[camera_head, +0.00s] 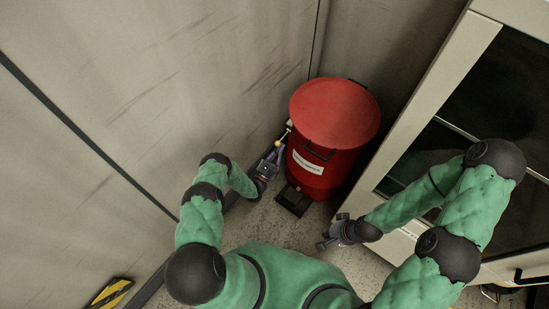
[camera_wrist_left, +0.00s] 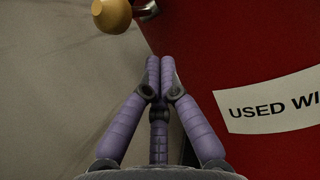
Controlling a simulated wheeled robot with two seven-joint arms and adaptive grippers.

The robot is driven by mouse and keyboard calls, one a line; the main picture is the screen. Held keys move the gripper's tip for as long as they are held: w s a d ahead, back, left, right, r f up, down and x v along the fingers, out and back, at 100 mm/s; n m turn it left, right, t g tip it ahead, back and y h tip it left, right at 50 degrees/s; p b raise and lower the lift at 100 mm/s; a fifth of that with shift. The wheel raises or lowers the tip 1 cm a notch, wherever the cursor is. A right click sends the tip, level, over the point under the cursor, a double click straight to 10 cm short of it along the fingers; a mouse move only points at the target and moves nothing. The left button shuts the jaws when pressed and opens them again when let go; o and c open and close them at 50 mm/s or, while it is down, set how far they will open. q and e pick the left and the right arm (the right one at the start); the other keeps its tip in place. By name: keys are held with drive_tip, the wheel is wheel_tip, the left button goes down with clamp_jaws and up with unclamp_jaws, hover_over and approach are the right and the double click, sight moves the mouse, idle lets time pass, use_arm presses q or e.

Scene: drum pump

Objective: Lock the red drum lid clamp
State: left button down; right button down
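The red drum (camera_head: 318,168) stands in the corner with its round red lid (camera_head: 335,112) on top. A yellow knob (camera_wrist_left: 111,15) on a short metal stem shows at the top of the left wrist view, beside the drum's red wall (camera_wrist_left: 205,40); it also shows small at the drum's left side in the head view (camera_head: 290,122). Whether it belongs to the clamp I cannot tell. My left gripper (camera_head: 279,146) is beside the drum, below the knob and apart from it. Its purple fingertips (camera_wrist_left: 160,62) are together and empty. My right gripper (camera_head: 324,240) hangs low, right of the drum's base; its fingers are unclear.
A grey wall (camera_head: 150,90) rises close to the left of the drum. A white-framed cabinet (camera_head: 440,90) with dark panes stands on the right. A black pedal-like part (camera_head: 293,200) sits at the drum's foot. A yellow-black striped piece (camera_head: 111,293) is at the bottom left.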

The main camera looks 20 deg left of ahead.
sight(283, 138)
use_arm(q)
drive_tip(key=shift+s+r+b, duration=0.2)
drive_tip(key=shift+s+r, duration=0.1)
drive_tip(key=shift+r, duration=0.45)
drive_tip(key=shift+s+r+b, duration=0.15)
drive_tip(key=shift+s+r, duration=0.1)
drive_tip(key=shift+r, duration=0.45)
drive_tip(key=shift+a, duration=0.1)
